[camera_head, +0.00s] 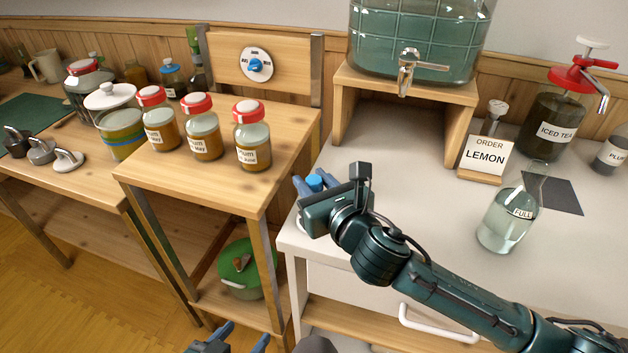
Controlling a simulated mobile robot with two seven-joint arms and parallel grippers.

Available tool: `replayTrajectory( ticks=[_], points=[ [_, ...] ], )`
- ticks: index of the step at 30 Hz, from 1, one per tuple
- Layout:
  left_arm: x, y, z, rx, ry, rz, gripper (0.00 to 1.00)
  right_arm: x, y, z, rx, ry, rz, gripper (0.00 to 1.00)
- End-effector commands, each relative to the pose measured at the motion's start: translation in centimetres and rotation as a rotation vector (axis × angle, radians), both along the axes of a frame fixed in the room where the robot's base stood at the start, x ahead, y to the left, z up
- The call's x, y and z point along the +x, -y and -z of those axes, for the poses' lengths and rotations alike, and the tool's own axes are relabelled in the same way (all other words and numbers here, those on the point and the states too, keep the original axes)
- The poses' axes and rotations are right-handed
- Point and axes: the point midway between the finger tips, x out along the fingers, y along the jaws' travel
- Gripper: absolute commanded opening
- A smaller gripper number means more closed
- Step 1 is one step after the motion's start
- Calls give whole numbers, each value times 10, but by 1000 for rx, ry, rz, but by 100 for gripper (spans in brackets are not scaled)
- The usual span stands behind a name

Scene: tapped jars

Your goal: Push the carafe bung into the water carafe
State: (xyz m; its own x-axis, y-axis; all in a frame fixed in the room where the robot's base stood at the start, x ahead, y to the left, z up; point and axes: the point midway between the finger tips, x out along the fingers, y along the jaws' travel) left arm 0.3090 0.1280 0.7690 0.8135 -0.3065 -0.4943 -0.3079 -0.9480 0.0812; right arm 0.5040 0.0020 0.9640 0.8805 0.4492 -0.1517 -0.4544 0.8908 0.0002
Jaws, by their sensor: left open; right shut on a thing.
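The water carafe (496,236) is a clear glass flask with a "FULL" label and water in it. It stands on the white counter at the right, its neck clear of both grippers. My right gripper (314,184) is over the counter's left edge, well to the left of the carafe. It is shut on a small bright blue piece (315,182), seemingly the carafe bung; the fingers hide most of it. My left gripper (243,339) is open at the bottom edge, low in front of the wooden stand, and partly out of view.
A big tapped water jar (420,40) stands on a wooden riser (455,92) behind. An order card (485,157) reading "LEMON" and an iced tea jar (553,128) stand behind the carafe. The counter's middle is fairly clear.

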Motion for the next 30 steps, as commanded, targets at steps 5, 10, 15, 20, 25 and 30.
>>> replayTrajectory(
  ticks=[5, 10, 15, 20, 25, 30],
  points=[
    [-1, -3, -24, 44, -4, 12, 57, 0, 0, -29, 0, 1, -1, 0],
    [-3, -11, -27, 57, -40, -13, 57, 0, 0, -46, 0, 1, 0, 0],
    [-6, -17, -29, 69, -73, -33, 57, 0, 0, -60, -1, 1, 1, 0],
    [-7, -21, -27, 74, -87, -42, 57, 0, 0, -62, -1, 1, 1, 0],
    [-7, -21, -25, 73, -87, -42, 57, 0, 0, -61, 0, 2, 0, 0],
    [-7, -21, -26, 74, -88, -41, 57, 2, 1, -66, 2, 2, 10, 0]
  ],
)
